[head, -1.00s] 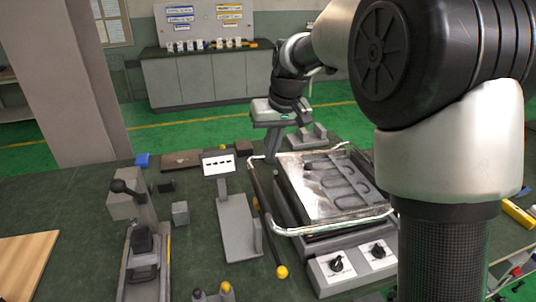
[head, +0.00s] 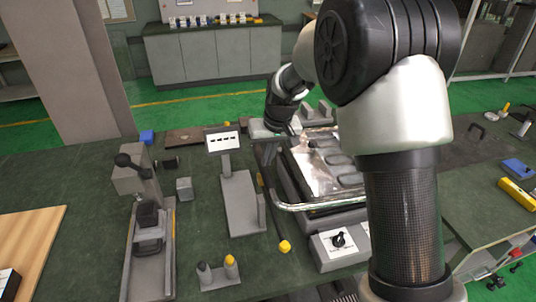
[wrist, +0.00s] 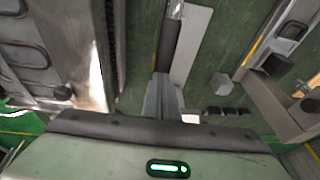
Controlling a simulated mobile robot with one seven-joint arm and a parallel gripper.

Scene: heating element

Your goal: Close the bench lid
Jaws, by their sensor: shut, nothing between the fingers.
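The bench unit has a grey base with black knobs on its front (head: 338,241). A shiny metal plate with a looped heating element (head: 312,172) lies over the base, inside a bent metal tube frame (head: 300,207); my arm hides their right side. I cannot tell which part is the lid or how far it is open. In the wrist view, my shut, empty gripper (wrist: 165,98) is close to a dark bar (wrist: 169,45); contact is unclear. The plate (wrist: 40,62) is at left.
A grey stand with a small sign (head: 222,141) is left of the unit. A lever device (head: 146,225) and a grey block (head: 184,188) stand farther left. A yellow-ended rod (head: 285,246) is at the front.

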